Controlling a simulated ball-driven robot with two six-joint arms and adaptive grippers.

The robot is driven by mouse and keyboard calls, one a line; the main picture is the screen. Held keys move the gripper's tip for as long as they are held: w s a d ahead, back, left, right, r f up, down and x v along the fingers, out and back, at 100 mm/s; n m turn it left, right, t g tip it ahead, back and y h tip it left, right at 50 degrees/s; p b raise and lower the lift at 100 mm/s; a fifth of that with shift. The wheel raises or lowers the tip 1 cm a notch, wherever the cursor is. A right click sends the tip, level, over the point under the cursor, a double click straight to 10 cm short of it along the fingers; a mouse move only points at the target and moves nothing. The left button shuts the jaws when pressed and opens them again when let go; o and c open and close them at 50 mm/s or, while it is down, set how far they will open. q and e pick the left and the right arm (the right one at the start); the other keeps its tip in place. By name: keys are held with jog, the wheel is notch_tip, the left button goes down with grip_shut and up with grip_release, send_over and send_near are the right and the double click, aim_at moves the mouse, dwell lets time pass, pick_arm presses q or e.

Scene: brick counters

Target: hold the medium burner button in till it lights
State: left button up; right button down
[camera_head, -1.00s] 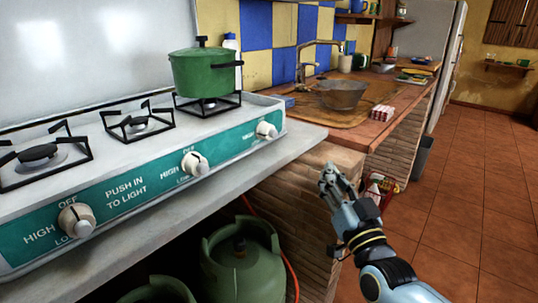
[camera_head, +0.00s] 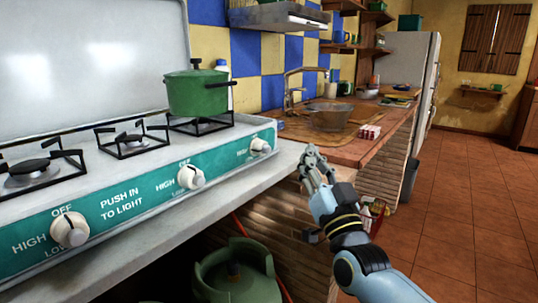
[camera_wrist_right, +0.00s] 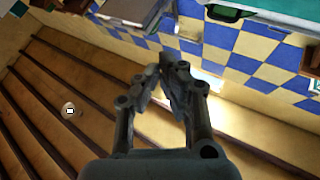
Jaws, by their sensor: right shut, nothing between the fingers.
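The stove (camera_head: 130,200) has a teal front panel with three white knobs: a left one (camera_head: 70,229), a middle one (camera_head: 190,177) and a right one (camera_head: 259,147). "PUSH IN TO LIGHT" is printed between the left and middle knobs. I cannot tell which knob is the medium burner's. No flame shows at the burners. My right gripper (camera_head: 312,160) is shut and empty, to the right of the right knob and apart from it. Its closed fingers also show in the right wrist view (camera_wrist_right: 170,66). My left gripper is out of view.
A green pot (camera_head: 198,92) stands on the far burner. A wooden counter with a sink bowl (camera_head: 328,116) and a red-and-white pack (camera_head: 370,132) lies beyond my right gripper. A green gas cylinder (camera_head: 237,277) stands under the stove. The tiled floor at right is clear.

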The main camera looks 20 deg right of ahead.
aim_at(266, 149)
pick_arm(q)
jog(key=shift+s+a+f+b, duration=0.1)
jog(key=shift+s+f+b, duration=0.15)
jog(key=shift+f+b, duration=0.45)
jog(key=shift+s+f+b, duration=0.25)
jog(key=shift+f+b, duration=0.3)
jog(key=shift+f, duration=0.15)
pick_arm(e)
jog(key=w+a, duration=0.3)
jog(key=w, duration=0.2)
jog(key=shift+w+a, duration=0.15)
jog(key=shift+w, duration=0.15)
jog(key=shift+w, duration=0.1)
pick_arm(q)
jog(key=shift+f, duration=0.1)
pick_arm(e)
jog(key=shift+w+a, duration=0.25)
jog(key=shift+w, duration=0.05)
